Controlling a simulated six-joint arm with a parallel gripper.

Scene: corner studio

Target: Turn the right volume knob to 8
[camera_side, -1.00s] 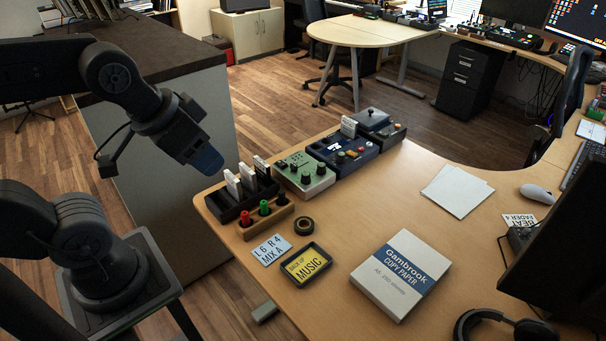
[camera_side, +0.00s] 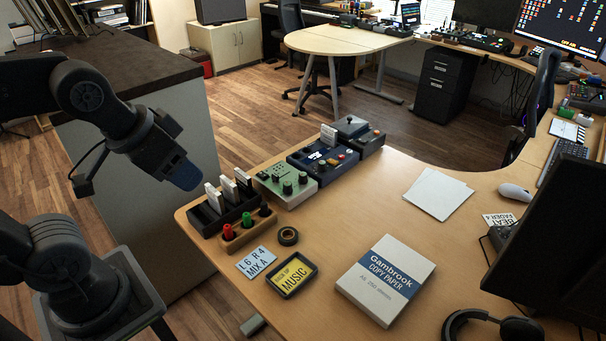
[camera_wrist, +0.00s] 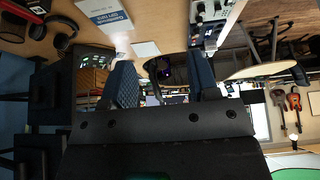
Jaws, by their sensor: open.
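A pale green box (camera_side: 278,194) with dark knobs stands at the desk's back left edge. Two larger dark knobs sit at its front, a left one (camera_side: 287,187) and a right one (camera_side: 302,178). Their pointer settings are too small to read. My gripper (camera_side: 184,175) is raised left of the desk, apart from the box, with blue fingers. In the wrist view its fingers (camera_wrist: 162,83) are spread with nothing between them, and the green box (camera_wrist: 207,10) shows at the top. A card (camera_side: 257,262) near the front reads "L6 R4 MIX A".
Left of the box stand a black rack (camera_side: 208,218) with white cards and a wooden block (camera_side: 238,238) with coloured pegs. A blue device (camera_side: 320,165) adjoins it at right. Tape (camera_side: 288,236), a yellow sign (camera_side: 292,275) and a paper ream (camera_side: 385,280) lie in front.

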